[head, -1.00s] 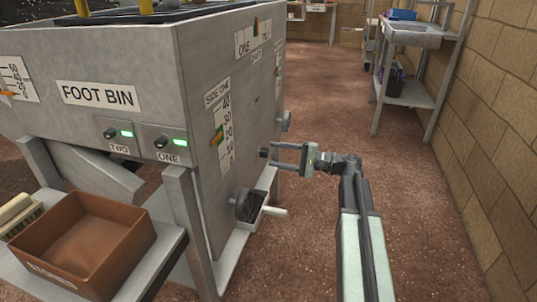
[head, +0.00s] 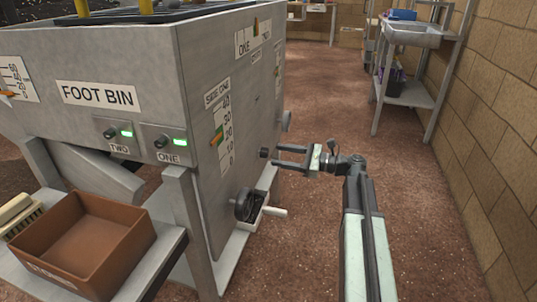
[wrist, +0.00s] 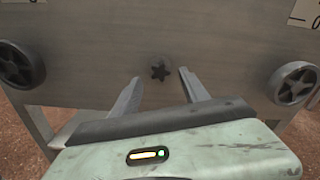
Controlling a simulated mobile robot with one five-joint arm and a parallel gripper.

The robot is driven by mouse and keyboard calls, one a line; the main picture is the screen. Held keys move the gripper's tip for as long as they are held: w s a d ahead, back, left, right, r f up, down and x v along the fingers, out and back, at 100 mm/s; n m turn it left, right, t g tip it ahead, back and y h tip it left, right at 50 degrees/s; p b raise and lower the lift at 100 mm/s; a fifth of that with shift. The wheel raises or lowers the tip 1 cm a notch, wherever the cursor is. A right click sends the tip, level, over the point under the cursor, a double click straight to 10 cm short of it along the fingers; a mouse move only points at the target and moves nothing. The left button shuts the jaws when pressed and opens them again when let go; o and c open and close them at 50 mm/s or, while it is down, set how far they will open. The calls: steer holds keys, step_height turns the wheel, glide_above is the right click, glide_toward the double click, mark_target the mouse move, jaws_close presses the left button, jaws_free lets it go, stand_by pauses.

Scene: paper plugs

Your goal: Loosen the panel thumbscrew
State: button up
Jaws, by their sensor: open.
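The panel thumbscrew (wrist: 158,72) is a small dark star-shaped knob on the grey metal panel (wrist: 110,60). In the wrist view it lies ahead of my gripper (wrist: 158,80), between the lines of the two fingers. In the head view the thumbscrew (head: 264,152) shows as a dark knob on the bin's side, close to the tips of my gripper (head: 275,157). The fingers are apart and empty. I cannot tell exactly how far the tips are from the knob.
A dark handwheel (head: 244,204) sits low on the bin's side, with a pale handle (head: 275,211) by it. The wrist view shows two handwheels, left (wrist: 20,65) and right (wrist: 293,83). A brown box (head: 85,240) stands at front left.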

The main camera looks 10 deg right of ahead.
mark_target(268, 153)
steer(key=shift+m, duration=0.4)
steer(key=shift+a, duration=0.1)
steer(key=shift+x, duration=1.95)
steer(key=shift+c, duration=0.3)
jaws_close()
